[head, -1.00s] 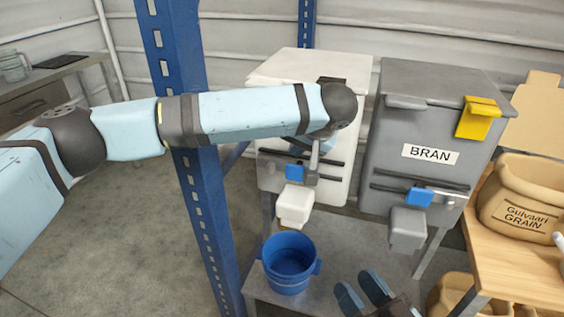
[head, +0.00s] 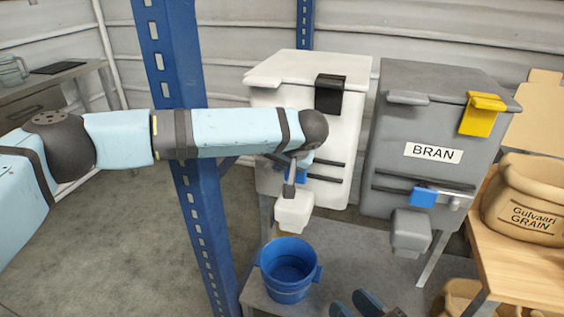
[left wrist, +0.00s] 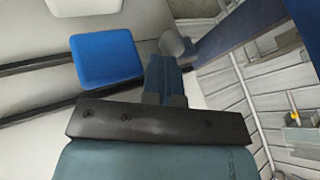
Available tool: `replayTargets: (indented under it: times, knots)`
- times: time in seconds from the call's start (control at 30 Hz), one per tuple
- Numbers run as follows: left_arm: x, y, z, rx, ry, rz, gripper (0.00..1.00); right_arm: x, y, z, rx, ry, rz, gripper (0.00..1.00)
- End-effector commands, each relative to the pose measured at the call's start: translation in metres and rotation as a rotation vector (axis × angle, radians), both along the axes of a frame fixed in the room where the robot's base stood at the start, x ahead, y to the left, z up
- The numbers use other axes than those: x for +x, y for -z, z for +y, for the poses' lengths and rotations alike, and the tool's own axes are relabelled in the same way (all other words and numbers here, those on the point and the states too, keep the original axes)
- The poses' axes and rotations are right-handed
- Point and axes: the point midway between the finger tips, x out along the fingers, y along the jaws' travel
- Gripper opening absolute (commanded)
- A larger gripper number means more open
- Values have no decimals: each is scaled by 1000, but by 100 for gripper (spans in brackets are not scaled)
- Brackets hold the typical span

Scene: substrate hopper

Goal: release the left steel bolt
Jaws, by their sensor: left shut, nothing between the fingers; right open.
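The white hopper (head: 287,115) has a blue slide handle (head: 303,178) low on its front, which also shows in the left wrist view (left wrist: 106,58). My left gripper (head: 289,188) is shut and empty in front of the hopper, just left of the blue handle. In the left wrist view its fingers (left wrist: 164,78) are together beside the handle, apart from it. A small grey rounded part (left wrist: 172,43) shows just past the fingertips; I cannot tell if it is the left steel bolt. The arm hides part of this area in the head view. My right gripper (head: 357,302) is open and empty at the bottom.
A white spout (head: 294,212) hangs above a blue bucket (head: 288,270) on the grey stand. The grey BRAN hopper (head: 425,120) stands to the right with its own blue handle (head: 423,197) and steel bolt (head: 453,203). A blue rack post (head: 180,120) stands behind my left arm.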

Motion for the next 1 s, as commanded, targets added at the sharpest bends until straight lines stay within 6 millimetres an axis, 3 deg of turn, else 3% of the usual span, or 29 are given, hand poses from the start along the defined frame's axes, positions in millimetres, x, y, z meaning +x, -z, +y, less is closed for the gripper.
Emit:
replayTargets:
  times: [0.17,0.47,1.0]
  knots:
    - [0,-1,1,0,-1,1,0,0,-3,0,1,1,-3,43]
    - [9,-3,28,-2,-3,3,0,-1,-46,-3,63,41,-117,43]
    - [11,-5,31,0,-1,1,0,-2,-52,-4,72,49,-138,43]
